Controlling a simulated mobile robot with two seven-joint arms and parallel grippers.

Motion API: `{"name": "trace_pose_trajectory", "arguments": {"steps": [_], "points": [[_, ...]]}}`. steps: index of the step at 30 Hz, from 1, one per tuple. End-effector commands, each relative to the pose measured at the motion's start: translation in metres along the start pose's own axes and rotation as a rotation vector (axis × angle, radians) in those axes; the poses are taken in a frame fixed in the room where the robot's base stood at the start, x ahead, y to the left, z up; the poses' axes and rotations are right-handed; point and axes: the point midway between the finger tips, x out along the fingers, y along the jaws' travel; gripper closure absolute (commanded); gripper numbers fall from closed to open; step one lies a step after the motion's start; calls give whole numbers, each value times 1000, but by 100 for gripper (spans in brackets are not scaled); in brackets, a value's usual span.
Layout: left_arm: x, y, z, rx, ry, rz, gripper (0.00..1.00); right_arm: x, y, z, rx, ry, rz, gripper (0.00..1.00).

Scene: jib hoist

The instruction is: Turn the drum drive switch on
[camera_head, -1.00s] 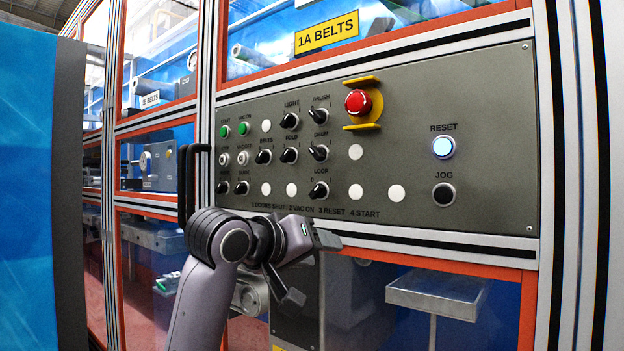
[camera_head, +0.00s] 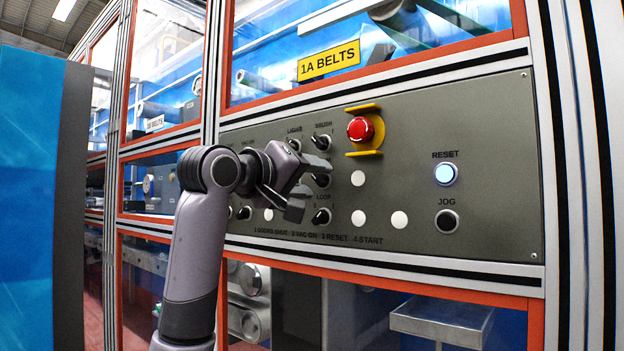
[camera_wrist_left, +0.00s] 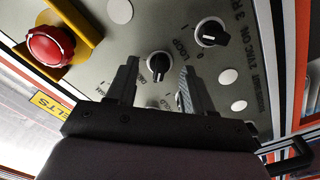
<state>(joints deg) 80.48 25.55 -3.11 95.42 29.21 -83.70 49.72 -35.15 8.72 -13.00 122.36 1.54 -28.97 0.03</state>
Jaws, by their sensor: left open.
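The drum switch is a black rotary knob with a white mark. In the head view the knob (camera_head: 321,180) is partly hidden behind my left gripper (camera_head: 306,185). In the left wrist view the drum switch (camera_wrist_left: 158,64) shows between the two open fingers of my left gripper (camera_wrist_left: 158,72), its white mark toward the bottom of the picture. The fingers stand on either side of the knob, and I see no clear contact. The loop switch (camera_head: 321,216) is just below it on the panel.
The grey control panel (camera_head: 490,110) carries a red emergency stop (camera_head: 360,129) in a yellow guard, close to the upper right of my gripper. The brush switch (camera_head: 321,142) is just above. A lit reset button (camera_head: 445,174) and a jog button (camera_head: 447,221) are farther right.

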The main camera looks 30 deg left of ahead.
Motion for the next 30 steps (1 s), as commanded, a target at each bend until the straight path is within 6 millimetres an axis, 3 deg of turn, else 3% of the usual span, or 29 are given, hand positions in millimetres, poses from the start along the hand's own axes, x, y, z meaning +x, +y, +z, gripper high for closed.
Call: {"name": "trace_pose_trajectory", "arguments": {"steps": [12,17,30], "points": [[10,0,0,1,1,1,48,0,0,0,1,-1,1,57],[10,0,0,1,1,1,100,0,0,1,1,-1,1,57],[10,1,-1,70,0,-1,100,-4,1,-3,6,-5,2,57]]}}
